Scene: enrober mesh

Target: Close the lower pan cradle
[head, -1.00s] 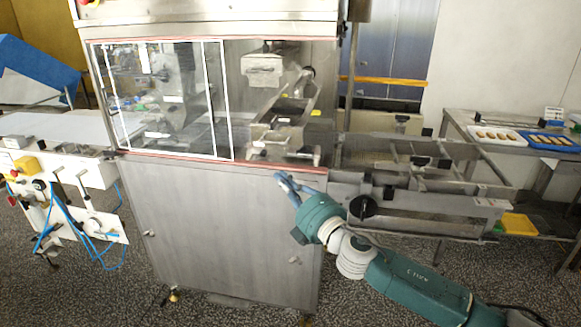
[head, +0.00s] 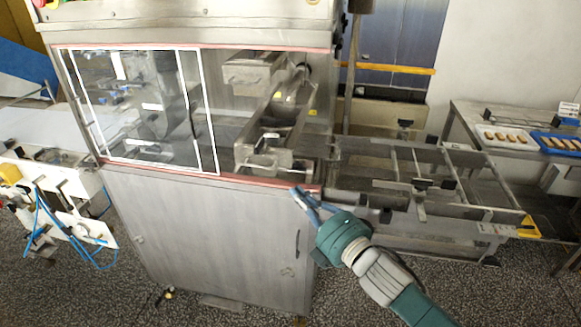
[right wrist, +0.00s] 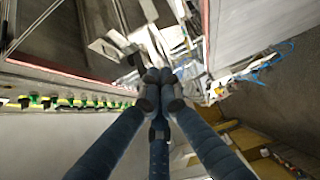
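A lower metal pan cradle (head: 262,157) shows through the open right part of the machine front in the head view, as a boxy trough with its front end near the lower sill. I cannot tell how far out it stands. A second, handled metal box (head: 253,75) sits above it. My right gripper (head: 301,194) is at the sill's right corner, below and right of the cradle and apart from it. In the right wrist view its blue fingers (right wrist: 160,82) come together at the tips with nothing seen between them. My left gripper is out of view.
The steel machine cabinet (head: 215,245) fills the middle, with a white-framed clear panel (head: 140,110) over its left opening. A metal conveyor frame (head: 425,200) stands close on the right. Trays of pastries (head: 503,138) lie on a table at far right.

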